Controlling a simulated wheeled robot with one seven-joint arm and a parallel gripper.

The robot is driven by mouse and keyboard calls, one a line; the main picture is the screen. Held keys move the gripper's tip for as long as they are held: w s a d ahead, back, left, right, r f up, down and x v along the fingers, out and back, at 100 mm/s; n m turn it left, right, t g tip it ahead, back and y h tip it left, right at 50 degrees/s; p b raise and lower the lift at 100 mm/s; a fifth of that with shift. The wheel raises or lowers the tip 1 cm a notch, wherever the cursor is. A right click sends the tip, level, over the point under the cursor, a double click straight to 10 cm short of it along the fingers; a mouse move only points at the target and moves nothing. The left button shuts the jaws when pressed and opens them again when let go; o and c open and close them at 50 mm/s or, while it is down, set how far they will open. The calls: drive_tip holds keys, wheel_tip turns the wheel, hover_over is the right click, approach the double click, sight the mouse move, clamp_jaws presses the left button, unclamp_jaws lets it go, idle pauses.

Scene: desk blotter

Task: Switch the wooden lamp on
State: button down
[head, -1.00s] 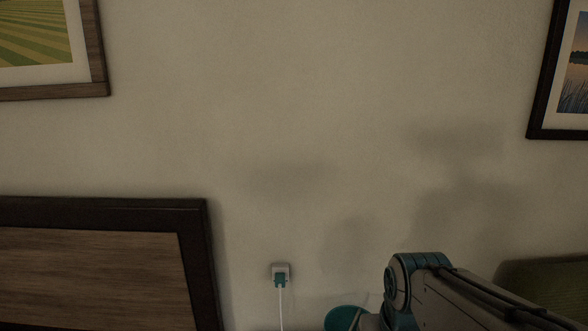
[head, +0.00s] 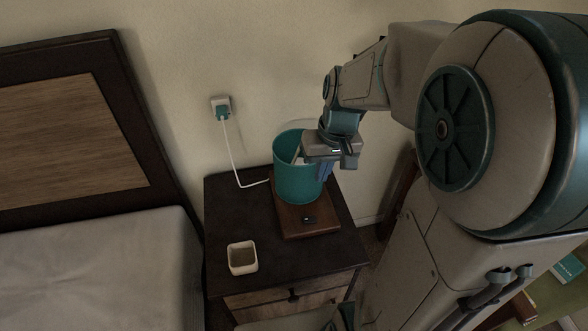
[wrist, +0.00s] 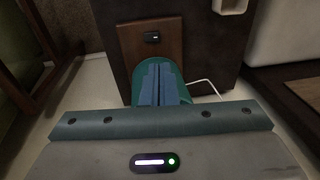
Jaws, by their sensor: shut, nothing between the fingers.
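The wooden lamp has a flat brown wooden base (head: 292,222) and a teal shade (head: 290,172), which looks unlit. It stands on a dark nightstand. A small black switch (head: 309,219) sits on the front of the base; it also shows in the wrist view (wrist: 152,37). My gripper (head: 325,173) is at the upper right of the shade, partly covering it, above and behind the switch in the head view. In the wrist view my blue fingers (wrist: 160,68) are together, empty, in front of the teal shade. Whether they touch the shade I cannot tell.
A small white square cup (head: 242,258) stands on the nightstand (head: 225,205) at front left. A white cord runs from the lamp to a wall outlet (head: 221,108). A bed (head: 100,265) is at the left. The nightstand top is bare between cup and lamp base.

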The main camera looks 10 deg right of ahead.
drive_tip(key=b, duration=0.3)
approach(307, 220)
drive_tip(key=shift+g+y, duration=0.4)
drive_tip(key=f+b, duration=0.1)
drive_tip(key=f, duration=0.1)
drive_tip(key=f+b, duration=0.1)
drive_tip(key=f, duration=0.1)
drive_tip(key=f+b, duration=0.1)
drive_tip(key=f, duration=0.2)
drive_tip(key=shift+w+a, duration=0.35)
drive_tip(key=shift+w, duration=0.05)
drive_tip(key=shift+r, duration=0.1)
